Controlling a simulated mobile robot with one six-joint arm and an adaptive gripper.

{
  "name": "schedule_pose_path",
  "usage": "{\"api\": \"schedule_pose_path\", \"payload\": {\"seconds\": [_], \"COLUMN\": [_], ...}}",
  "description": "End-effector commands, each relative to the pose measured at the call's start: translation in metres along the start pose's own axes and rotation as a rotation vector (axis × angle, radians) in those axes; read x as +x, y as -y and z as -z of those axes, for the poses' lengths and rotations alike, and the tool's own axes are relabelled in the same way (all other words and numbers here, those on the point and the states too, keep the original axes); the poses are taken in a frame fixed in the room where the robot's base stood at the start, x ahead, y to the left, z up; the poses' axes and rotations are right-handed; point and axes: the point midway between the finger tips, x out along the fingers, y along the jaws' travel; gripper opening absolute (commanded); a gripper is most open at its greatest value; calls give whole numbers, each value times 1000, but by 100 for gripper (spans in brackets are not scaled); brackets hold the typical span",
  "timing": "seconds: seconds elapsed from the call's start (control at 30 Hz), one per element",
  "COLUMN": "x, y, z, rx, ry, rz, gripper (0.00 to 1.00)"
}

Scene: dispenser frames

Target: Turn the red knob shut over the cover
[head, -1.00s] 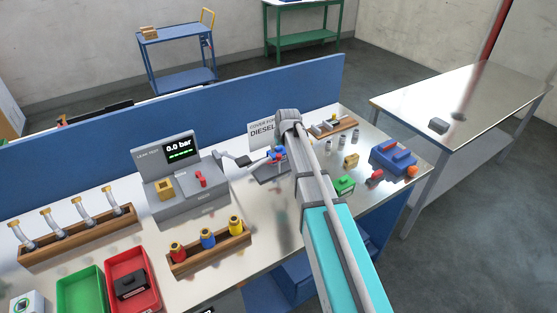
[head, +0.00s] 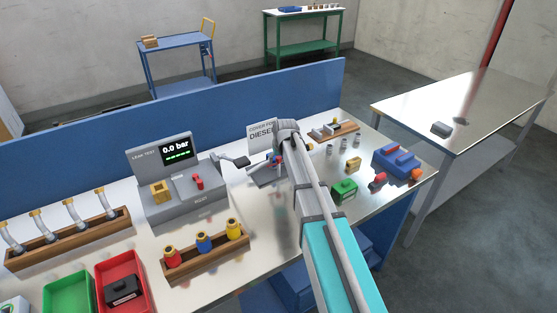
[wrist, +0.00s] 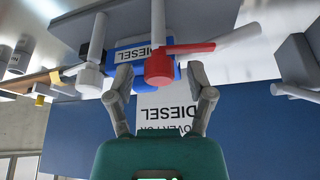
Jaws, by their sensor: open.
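The red knob (wrist: 158,68) shows in the wrist view with a red lever (wrist: 190,49) pointing right. Beside and behind it is a blue cover (wrist: 128,54) with an upside-down DIESEL label. My gripper (wrist: 160,76) is open, one finger on each side of the red knob in the picture. I cannot tell whether either finger touches it. In the head view my arm hides the gripper and most of the knob. A small red and blue part (head: 276,160) shows left of the arm, in front of the COVER FOR DIESEL sign (head: 261,133).
A second grey handle with a white-grey cap (wrist: 90,76) stands left of the knob in the wrist view. In the head view the leak test box (head: 190,200) is to the left.

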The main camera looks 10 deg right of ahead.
Motion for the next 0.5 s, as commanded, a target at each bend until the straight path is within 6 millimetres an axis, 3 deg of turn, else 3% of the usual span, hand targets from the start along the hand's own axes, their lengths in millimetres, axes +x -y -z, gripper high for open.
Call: {"api": "schedule_pose_path", "payload": {"seconds": [0.2, 0.5], "x": [0, 0], "y": [0, 0], "z": [0, 0], "rx": [0, 0], "ry": [0, 0], "rz": [0, 0], "gripper": [69, 15]}}
